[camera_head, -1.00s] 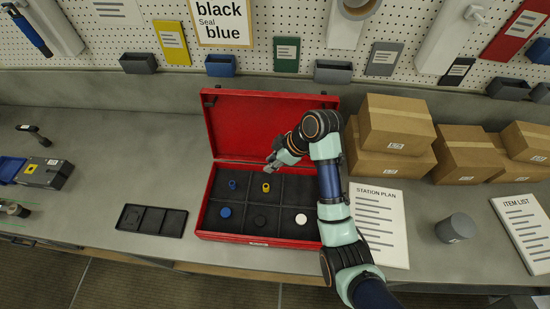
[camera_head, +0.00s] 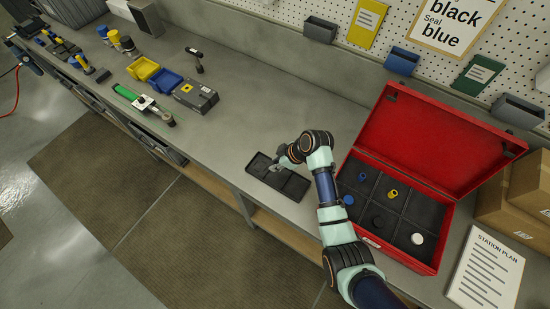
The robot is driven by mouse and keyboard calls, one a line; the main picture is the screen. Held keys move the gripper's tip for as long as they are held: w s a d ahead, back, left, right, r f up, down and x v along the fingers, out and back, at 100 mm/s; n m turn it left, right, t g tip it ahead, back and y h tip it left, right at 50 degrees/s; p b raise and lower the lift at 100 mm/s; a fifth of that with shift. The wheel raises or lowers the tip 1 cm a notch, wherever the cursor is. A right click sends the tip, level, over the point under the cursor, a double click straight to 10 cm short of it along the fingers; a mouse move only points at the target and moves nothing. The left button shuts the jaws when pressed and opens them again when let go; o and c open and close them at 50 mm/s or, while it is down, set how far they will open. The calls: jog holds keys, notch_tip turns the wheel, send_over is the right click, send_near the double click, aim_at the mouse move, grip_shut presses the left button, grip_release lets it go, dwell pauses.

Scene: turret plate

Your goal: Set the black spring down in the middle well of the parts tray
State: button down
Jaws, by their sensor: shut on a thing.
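The black parts tray (camera_head: 252,170) lies on the grey bench left of the red case, with three wells in a row. My gripper (camera_head: 276,168) is over the tray, around its middle well, pointing down and left. It is shut on the black spring, which is too small and dark against the tray to make out. I cannot tell whether the spring touches the well floor. My wrist and gripper cover part of the tray's back edge.
The open red case (camera_head: 437,141) holds blue and yellow springs (camera_head: 392,194), and blue, black and white discs (camera_head: 417,238). A dark grey box (camera_head: 196,98) and blue bin (camera_head: 165,81) stand farther left. The bench behind the tray is clear.

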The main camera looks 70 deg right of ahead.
jog(key=shift+s+f+b, duration=0.2)
jog(key=shift+f+b, duration=0.2)
jog(key=shift+f, duration=0.05)
jog(key=b, duration=0.4)
send_over(273, 175)
jog(key=s, duration=0.2)
notch_tip(273, 175, down, 4)
jog(key=shift+f, duration=0.1)
jog(key=shift+f+b, duration=0.45)
jog(key=shift+f, duration=0.3)
jog(key=shift+f, duration=0.2)
jog(key=shift+f, duration=0.2)
jog(key=shift+f+b, duration=0.3)
jog(key=shift+b, duration=0.05)
dwell(0.8)
